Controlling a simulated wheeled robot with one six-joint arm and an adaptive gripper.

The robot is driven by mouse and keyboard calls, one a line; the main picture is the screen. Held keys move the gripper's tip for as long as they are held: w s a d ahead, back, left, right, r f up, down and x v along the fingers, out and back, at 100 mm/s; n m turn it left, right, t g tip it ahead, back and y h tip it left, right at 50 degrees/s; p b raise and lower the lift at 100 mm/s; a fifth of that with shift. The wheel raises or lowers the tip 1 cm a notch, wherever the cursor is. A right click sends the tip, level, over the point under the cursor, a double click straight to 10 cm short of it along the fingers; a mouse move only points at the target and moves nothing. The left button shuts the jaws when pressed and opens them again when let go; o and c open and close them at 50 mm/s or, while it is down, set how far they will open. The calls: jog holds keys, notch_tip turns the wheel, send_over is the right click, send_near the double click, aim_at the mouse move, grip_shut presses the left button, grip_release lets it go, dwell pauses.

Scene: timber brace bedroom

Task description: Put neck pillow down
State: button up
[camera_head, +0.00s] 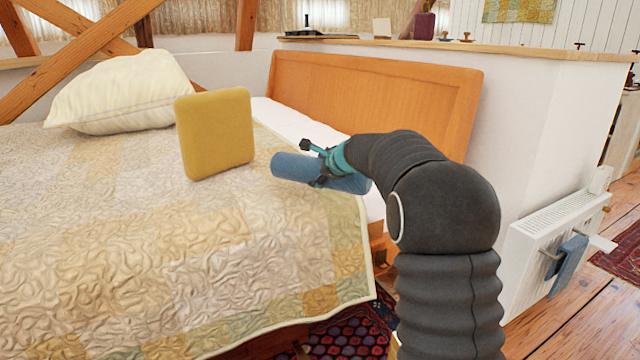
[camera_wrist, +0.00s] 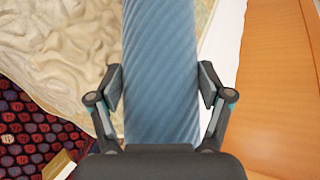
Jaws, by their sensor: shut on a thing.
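The neck pillow (camera_head: 295,167) is a blue ribbed roll. My gripper (camera_head: 322,171) is shut on it at its middle, near the right edge of the bed. In the wrist view the neck pillow (camera_wrist: 160,75) runs lengthwise between the two fingers of my gripper (camera_wrist: 162,88). The bed's quilt (camera_head: 180,240) shows behind and below it. I cannot tell whether the pillow touches the bed. Part of the pillow is hidden by my gripper and arm.
A yellow square cushion (camera_head: 215,133) stands upright on the bed, left of my gripper. A cream pillow (camera_head: 122,90) lies at the back. An orange wooden headboard (camera_head: 370,95) is behind my arm. A white radiator (camera_head: 545,245) is at right. The quilt's front is clear.

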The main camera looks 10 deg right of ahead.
jog(key=shift+f+b, duration=0.85)
jog(key=shift+f, duration=1.1)
jog(key=o, duration=1.3)
jog(key=shift+f, duration=0.1)
jog(key=shift+o, duration=0.2)
jog(key=v, duration=1.2)
jog(key=shift+s+a, duration=0.1)
